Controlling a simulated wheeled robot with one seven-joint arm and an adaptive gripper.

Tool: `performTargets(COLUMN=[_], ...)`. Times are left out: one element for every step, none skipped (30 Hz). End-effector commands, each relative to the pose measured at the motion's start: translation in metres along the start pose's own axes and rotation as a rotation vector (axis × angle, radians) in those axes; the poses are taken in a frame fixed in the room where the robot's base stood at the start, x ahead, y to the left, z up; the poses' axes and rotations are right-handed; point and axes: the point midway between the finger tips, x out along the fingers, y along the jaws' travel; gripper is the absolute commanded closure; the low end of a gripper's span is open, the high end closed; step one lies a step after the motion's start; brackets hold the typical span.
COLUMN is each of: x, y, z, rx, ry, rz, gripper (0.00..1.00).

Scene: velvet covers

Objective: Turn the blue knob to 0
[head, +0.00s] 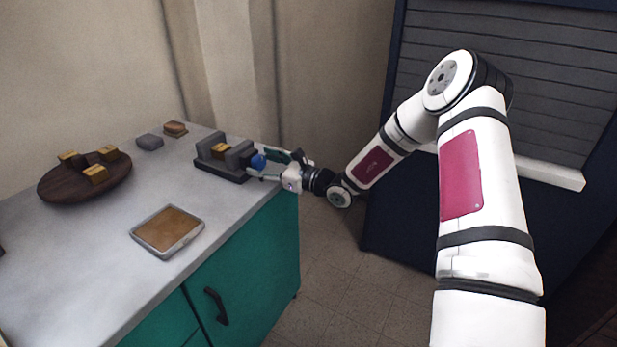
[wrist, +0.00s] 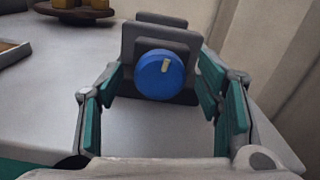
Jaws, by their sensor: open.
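The blue knob (head: 258,162) sits on the right end of a dark grey fixture (head: 222,172) near the counter's right edge. In the wrist view the round blue knob (wrist: 160,75) faces me, with a short pale mark at its upper right. Any numbers around it cannot be made out. My gripper (head: 262,169) is at the counter's right edge, close to the knob. In the wrist view its green-padded fingers (wrist: 163,105) are open, one on each side of the knob, with a gap on both sides.
The grey counter (head: 110,240) has teal cabinets below. A round wooden board (head: 60,190) with yellow-topped blocks stands at the left. A shallow tray (head: 168,232) lies in front. A grey block (head: 149,142) and a brown block (head: 175,129) are at the back, near the wall.

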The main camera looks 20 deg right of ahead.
Motion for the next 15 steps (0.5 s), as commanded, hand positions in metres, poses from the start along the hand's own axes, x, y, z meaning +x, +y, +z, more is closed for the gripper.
performTargets(x=[-0.001, 0.0, -0.001, 0.0, 0.0, -0.001, 0.0, -0.001, -0.001, 0.0, -0.008, -0.016, -0.022, -0.027, -0.035], y=[-0.001, -0.001, -0.002, -0.002, -0.002, -0.002, -0.002, -0.002, -0.002, -0.002, -0.002, -0.002, -0.002, -0.002, -0.002], z=[-0.001, -0.001, -0.001, -0.001, -0.001, -0.002, -0.002, -0.002, -0.002, -0.002, -0.001, 0.0, 0.0, 0.001, 0.001], rx=[0.057, 0.093, 0.14, 0.176, 0.213, 0.261, 0.297, 0.333, 0.38, 0.416, 0.413, 0.409, 0.408, 0.407, 0.406], ry=[-0.001, -0.001, -0.001, -0.002, -0.001, -0.001, -0.002, -0.001, -0.002, -0.002, 0.002, 0.002, 0.002, 0.002, 0.001], rz=[-0.002, -0.001, -0.002, -0.002, -0.002, -0.003, -0.002, -0.002, -0.002, -0.001, -0.002, -0.002, -0.002, -0.002, -0.001], gripper=[0.41, 0.41, 0.41, 0.41, 0.41, 0.41, 0.41, 0.41, 0.41, 0.41, 0.41, 0.41, 0.41, 0.41, 0.41])
